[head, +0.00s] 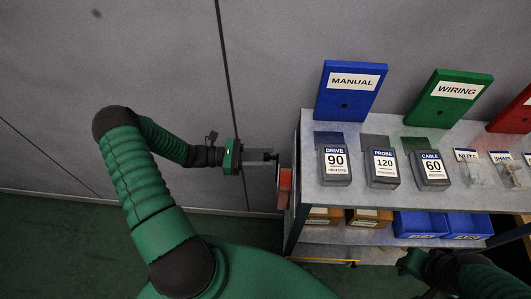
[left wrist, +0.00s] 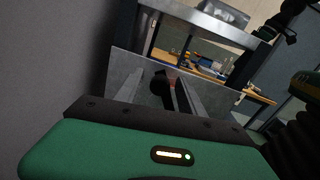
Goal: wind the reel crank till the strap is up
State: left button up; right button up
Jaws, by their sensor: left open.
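At the left end of the shelf unit, a thin grey plate seen edge-on (head: 278,174) and an orange-red piece (head: 285,181) show; these look like the reel's side. I cannot tell whether the orange-red piece is the strap. My left gripper (head: 266,156) reaches in from the left with its fingers close to this plate. In the left wrist view its open fingers (left wrist: 161,90) point at a flat grey plate (left wrist: 226,97), with a dark knob-like part (left wrist: 159,84) between them, possibly the crank grip. Contact cannot be told. My right gripper (head: 411,262) is at lower right, its fingers unclear.
The shelf unit's top (head: 313,198) carries labelled grey boxes, such as DRIVE (head: 335,165), with blue MANUAL (head: 350,91) and green WIRING (head: 448,97) boards behind. Blue bins (head: 420,224) sit below. Grey wall is behind; the floor at left is clear.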

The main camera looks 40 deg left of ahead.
pick_arm(q)
jog(key=shift+w, duration=0.1)
jog(key=shift+f, duration=0.1)
jog(key=c, duration=0.4)
grip_shut()
dwell(0.9)
